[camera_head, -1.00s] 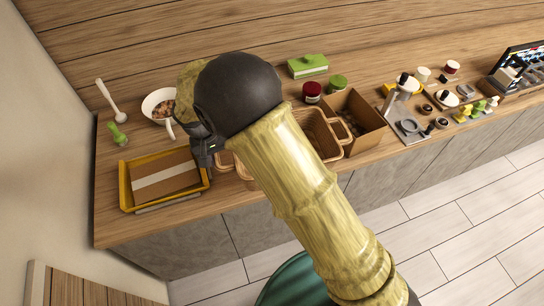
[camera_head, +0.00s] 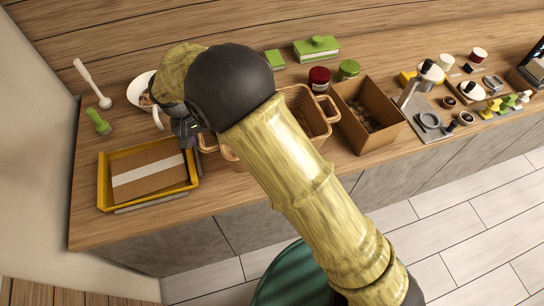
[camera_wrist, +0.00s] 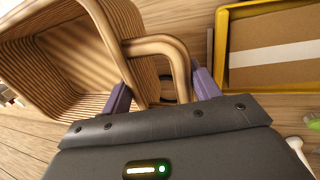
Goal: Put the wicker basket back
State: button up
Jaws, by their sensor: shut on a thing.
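The wicker basket (camera_head: 314,108) is light brown, woven and open-topped. In the head view it is on the counter area between the yellow tray and a cardboard box, with its middle hidden behind my arm. In the wrist view the basket (camera_wrist: 70,60) fills the upper left, and its looped handle (camera_wrist: 180,46) runs between my purple fingers. My gripper (camera_wrist: 162,88) is shut on that handle. In the head view my gripper (camera_head: 190,142) is at the basket's left end, partly hidden by my wrist. I cannot tell whether the basket's base touches the counter.
A yellow tray (camera_head: 103,188) holding a brown packet lies close left. An open cardboard box (camera_head: 366,136) stands close right. Behind are a white bowl (camera_head: 136,88), a red-lidded jar (camera_head: 319,78), a green-lidded jar (camera_head: 348,69) and a green box (camera_head: 316,48).

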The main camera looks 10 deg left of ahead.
jog(key=shift+w+f, duration=0.25)
jog(key=shift+f, duration=0.3)
jog(key=shift+s+r, duration=0.1)
jog(key=a+p+x, duration=0.1)
jog(key=x, duration=0.4)
jog(key=shift+s+f+p, duration=0.3)
jog(key=shift+f+p, duration=0.05)
jog(key=shift+f, duration=0.2)
jog(key=shift+s+a+p+x, duration=0.15)
jog(key=shift+p+x, duration=0.15)
jog(key=shift+x, duration=0.4)
jog(key=shift+s+a+p+x, duration=0.1)
jog(key=shift+p+x, duration=0.15)
jog(key=shift+x, duration=0.4)
jog(key=shift+s+a+p+x, duration=0.15)
jog(key=shift+p+x, duration=0.15)
jog(key=shift+x, duration=0.4)
jog(key=o, duration=1.5)
jog(key=shift+f, duration=0.15)
jog(key=shift+c, duration=0.2)
jog(key=shift+d, duration=0.1)
